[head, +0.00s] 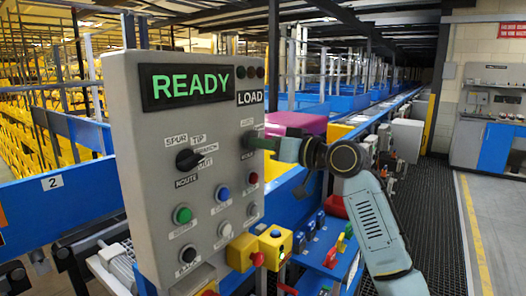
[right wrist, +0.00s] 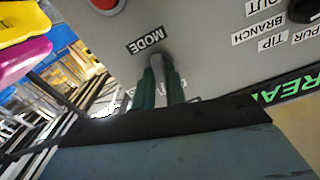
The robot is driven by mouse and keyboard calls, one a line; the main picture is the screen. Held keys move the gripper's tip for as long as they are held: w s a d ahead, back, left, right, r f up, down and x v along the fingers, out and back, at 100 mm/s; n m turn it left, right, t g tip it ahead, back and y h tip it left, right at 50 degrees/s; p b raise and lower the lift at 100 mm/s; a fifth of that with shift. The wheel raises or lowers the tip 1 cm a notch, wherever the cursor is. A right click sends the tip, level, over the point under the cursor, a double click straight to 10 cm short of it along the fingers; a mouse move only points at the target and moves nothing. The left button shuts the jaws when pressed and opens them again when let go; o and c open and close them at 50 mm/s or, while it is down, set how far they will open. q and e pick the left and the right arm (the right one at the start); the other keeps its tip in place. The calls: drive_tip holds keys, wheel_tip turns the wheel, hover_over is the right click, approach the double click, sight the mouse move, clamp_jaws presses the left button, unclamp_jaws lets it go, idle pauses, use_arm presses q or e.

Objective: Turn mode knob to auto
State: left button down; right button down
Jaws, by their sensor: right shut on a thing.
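The grey control panel (head: 145,220) stands upright at the left of the head view, with a lit READY display (head: 185,83) at its top. The mode knob (right wrist: 159,63) is at the panel's right side, beside its MODE label (right wrist: 146,40) in the right wrist view. My right gripper (head: 258,143) reaches in from the right; its green fingers (right wrist: 161,88) are shut on the knob. The fingers hide most of the knob, so I cannot tell which setting it points to. My left gripper is not in view.
A black route knob (head: 188,159) and several coloured buttons, including a green one (head: 182,214) and a red one (head: 253,178), sit close by on the panel. A yellow box (head: 242,252) is below. A blue conveyor runs behind; the aisle floor at right is clear.

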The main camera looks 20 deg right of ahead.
drive_tip(key=shift+n+b, duration=0.5)
drive_tip(key=shift+n, duration=0.8)
drive_tip(key=c, duration=1.4)
unclamp_jaws()
drive_tip(key=shift+c, duration=0.2)
drive_tip(key=shift+d, duration=0.1)
drive_tip(key=b+v, duration=0.2)
drive_tip(key=v, duration=1.1)
drive_tip(key=shift+s, duration=0.1)
